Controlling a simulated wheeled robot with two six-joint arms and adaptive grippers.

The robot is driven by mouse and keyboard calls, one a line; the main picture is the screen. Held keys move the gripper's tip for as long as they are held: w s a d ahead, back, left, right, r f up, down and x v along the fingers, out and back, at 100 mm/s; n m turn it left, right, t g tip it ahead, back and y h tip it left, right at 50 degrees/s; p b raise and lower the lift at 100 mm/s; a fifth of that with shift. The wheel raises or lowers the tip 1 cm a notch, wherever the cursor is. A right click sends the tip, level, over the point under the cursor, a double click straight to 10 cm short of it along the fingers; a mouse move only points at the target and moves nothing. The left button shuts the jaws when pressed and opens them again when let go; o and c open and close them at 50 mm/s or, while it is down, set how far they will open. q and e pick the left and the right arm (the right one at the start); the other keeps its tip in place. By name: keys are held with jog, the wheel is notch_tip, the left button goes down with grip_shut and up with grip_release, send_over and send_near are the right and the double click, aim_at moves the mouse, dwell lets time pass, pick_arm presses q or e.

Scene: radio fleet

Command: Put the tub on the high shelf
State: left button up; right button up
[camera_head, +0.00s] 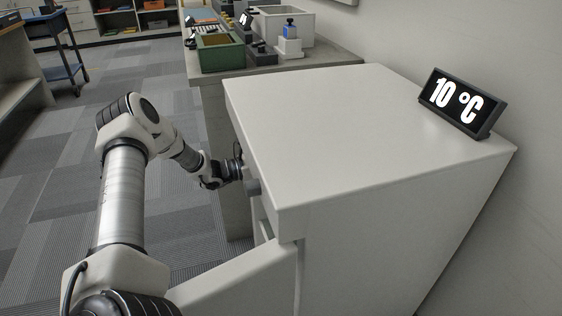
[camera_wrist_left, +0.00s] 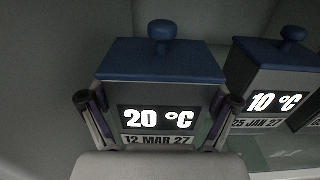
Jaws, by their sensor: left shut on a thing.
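A tub (camera_wrist_left: 158,92) with a grey body, a blue lid and a round knob stands upright in the left wrist view. Its label reads 20 °C, 12 MAR 27. My left gripper (camera_wrist_left: 158,118) is shut on it, one finger at each side. In the head view my left arm reaches to the front of a white cabinet (camera_head: 340,130), and the gripper and tub are hidden by the cabinet. A second blue-lidded tub (camera_wrist_left: 270,82), labelled 10 °C, 25 JAN 27, stands to the right. My right gripper is not in view.
A display (camera_head: 460,102) reading 10 °C stands on the cabinet's otherwise clear top. An open door (camera_head: 240,285) stands at the cabinet's front. A glassy shelf (camera_wrist_left: 280,150) shows beneath the tubs. A counter behind holds a green box (camera_head: 220,52) and other items.

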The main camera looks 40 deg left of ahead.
pick_arm(q)
jog(key=o, duration=1.1)
jog(key=shift+c, duration=0.2)
jog(key=shift+r+p, duration=0.3)
jog(key=shift+p, duration=0.2)
jog(key=p+v, duration=0.4)
jog(key=v, duration=0.8)
jog(key=shift+f+p, duration=0.25)
jog(key=shift+p, duration=0.1)
